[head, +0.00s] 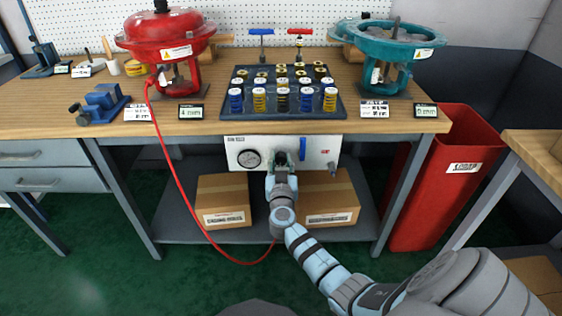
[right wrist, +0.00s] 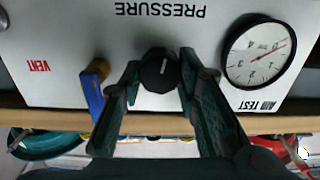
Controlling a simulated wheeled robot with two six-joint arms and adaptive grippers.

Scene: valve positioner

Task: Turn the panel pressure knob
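In the head view my right gripper (head: 281,161) is at the panel front (head: 236,142) and mostly hides the knob. The round gauge (right wrist: 259,62) has a red needle and also shows in the head view (head: 249,160). My left gripper is out of view.
A blue vent lever (right wrist: 91,92) is close beside one finger. The bench top (head: 60,102) overhangs the panel. Cardboard boxes (head: 222,190) stand on the shelf below. A red hose (head: 178,200) hangs left of my arm, and a red bin (head: 440,195) stands right.

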